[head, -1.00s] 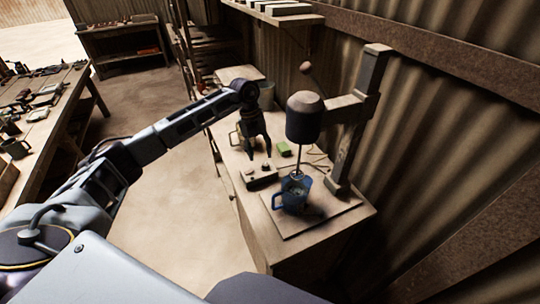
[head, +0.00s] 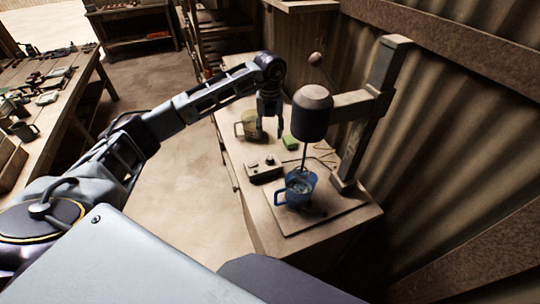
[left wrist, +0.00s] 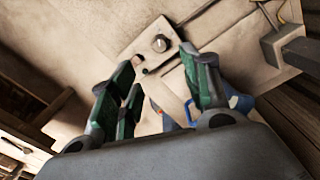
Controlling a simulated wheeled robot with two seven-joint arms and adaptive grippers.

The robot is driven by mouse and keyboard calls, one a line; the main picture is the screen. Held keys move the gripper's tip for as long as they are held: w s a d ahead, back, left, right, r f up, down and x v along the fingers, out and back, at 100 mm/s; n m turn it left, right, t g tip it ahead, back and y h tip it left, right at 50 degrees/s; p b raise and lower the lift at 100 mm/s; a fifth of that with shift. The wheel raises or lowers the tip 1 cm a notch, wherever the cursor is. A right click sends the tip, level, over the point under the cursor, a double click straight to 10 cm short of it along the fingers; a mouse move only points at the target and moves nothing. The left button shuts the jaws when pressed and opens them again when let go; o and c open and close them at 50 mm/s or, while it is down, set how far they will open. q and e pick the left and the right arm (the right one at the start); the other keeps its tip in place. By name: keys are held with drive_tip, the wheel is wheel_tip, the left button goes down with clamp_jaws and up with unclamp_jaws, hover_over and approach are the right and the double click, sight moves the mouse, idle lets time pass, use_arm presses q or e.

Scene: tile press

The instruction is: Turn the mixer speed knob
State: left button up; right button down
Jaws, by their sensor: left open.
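The speed knob (head: 270,161) is a small dark knob on a low control box (head: 262,174) on the workbench. In the left wrist view the round knob (left wrist: 159,43) sits on the light face of the box (left wrist: 139,47). My left gripper (head: 270,132) is open and empty, above and behind the box, apart from the knob. In the left wrist view its green-padded fingers (left wrist: 161,62) are spread, with the knob just beyond the tips. The mixer (head: 311,114) hangs on its stand, its shaft reaching into a blue jug (head: 301,190). My right gripper is not in view.
The mixer's wooden post (head: 366,120) stands at the right by the corrugated wall. A cluttered table (head: 45,100) is at the far left.

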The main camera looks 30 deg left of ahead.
sight(270, 157)
use_arm(q)
wheel_tip(270, 157, down, 12)
drive_tip(key=shift+r+p, duration=0.1)
drive_tip(key=shift+p, duration=0.95)
drive_tip(key=shift+f, duration=0.7)
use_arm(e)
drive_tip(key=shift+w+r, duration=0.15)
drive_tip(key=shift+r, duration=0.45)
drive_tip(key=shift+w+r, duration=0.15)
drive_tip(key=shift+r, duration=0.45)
use_arm(q)
clamp_jaws()
